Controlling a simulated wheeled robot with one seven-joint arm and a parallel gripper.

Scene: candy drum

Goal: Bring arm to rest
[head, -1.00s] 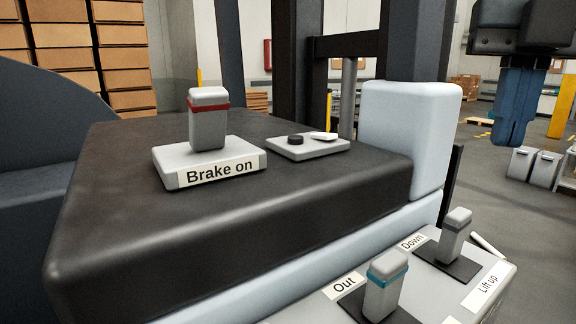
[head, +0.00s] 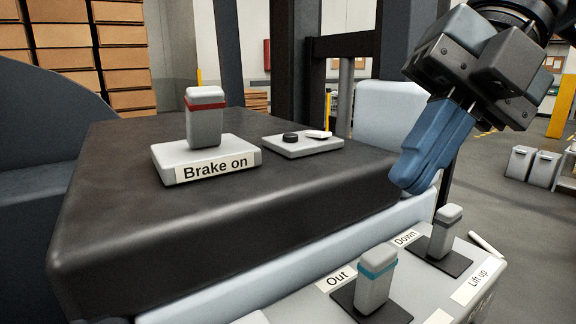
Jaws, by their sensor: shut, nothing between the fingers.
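My gripper (head: 408,183) hangs at the right of the head view, tilted down and to the left. Its blue fingers are shut together with nothing between them. The fingertips appear in front of the light grey block at the right end of the dark console, above the lever marked Down (head: 446,232). I cannot tell how far they are from these. The rest of my arm is out of the picture at the upper right.
The lever with a red band (head: 205,118) stands upright on its "Brake on" base (head: 205,160) on the dark console (head: 110,215). A lever with a teal band (head: 376,280) stands by the "Out" label at the front. A small plate (head: 290,151) with a black button lies behind. Open floor shows at right.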

